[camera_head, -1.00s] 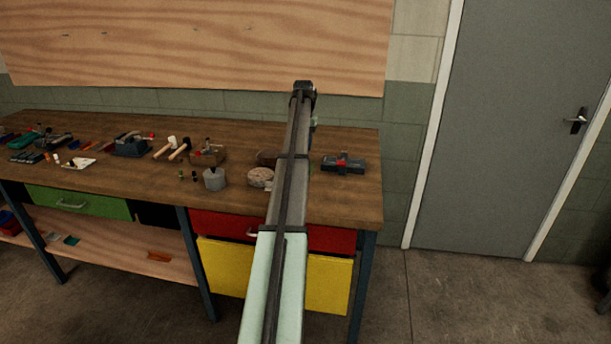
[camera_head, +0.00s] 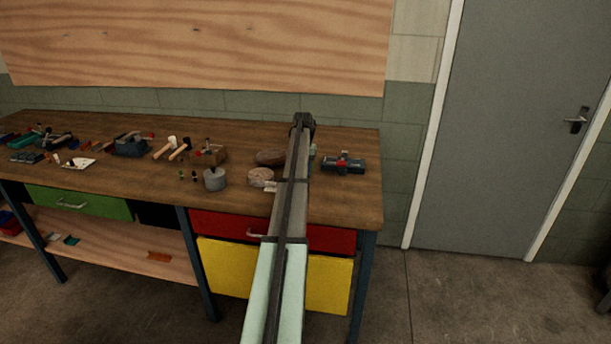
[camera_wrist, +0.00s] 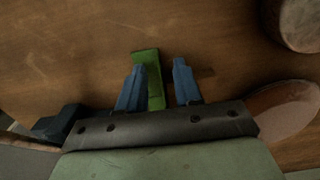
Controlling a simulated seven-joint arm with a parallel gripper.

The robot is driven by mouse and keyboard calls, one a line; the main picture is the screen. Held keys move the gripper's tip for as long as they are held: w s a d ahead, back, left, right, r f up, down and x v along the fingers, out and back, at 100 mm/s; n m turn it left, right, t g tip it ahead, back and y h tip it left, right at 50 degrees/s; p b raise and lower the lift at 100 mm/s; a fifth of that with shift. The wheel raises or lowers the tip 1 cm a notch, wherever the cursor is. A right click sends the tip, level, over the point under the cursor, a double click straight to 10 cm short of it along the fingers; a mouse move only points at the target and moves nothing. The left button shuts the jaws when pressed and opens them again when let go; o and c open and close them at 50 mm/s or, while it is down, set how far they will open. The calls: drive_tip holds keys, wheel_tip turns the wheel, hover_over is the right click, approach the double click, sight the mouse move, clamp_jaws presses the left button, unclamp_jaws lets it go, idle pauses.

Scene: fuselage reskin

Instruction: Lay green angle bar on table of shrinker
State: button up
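The green angle bar (camera_wrist: 148,72) shows in the wrist view as a short green strip between the two blue fingers of my gripper (camera_wrist: 159,64). The fingers stand apart. The bar is close to the left finger, with a clear gap to the right finger. Wood of the bench lies behind it; I cannot tell whether the bar touches the wood. In the head view my arm hides the bar and the fingers. A dark blue tool with a red part (camera_head: 343,164) stands on the bench right of my arm; I cannot tell whether it is the shrinker.
The wooden workbench (camera_head: 340,200) carries a pale round block (camera_head: 260,177), a brown rounded piece (camera_head: 271,157) and a grey cylinder (camera_head: 215,180) left of my arm. Mallets (camera_head: 181,150) and several tools stand farther left. The bench's front right corner is clear.

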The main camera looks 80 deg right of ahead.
drive_tip(key=shift+f, duration=0.1)
drive_tip(key=shift+c, duration=0.2)
clamp_jaws()
idle(0.4)
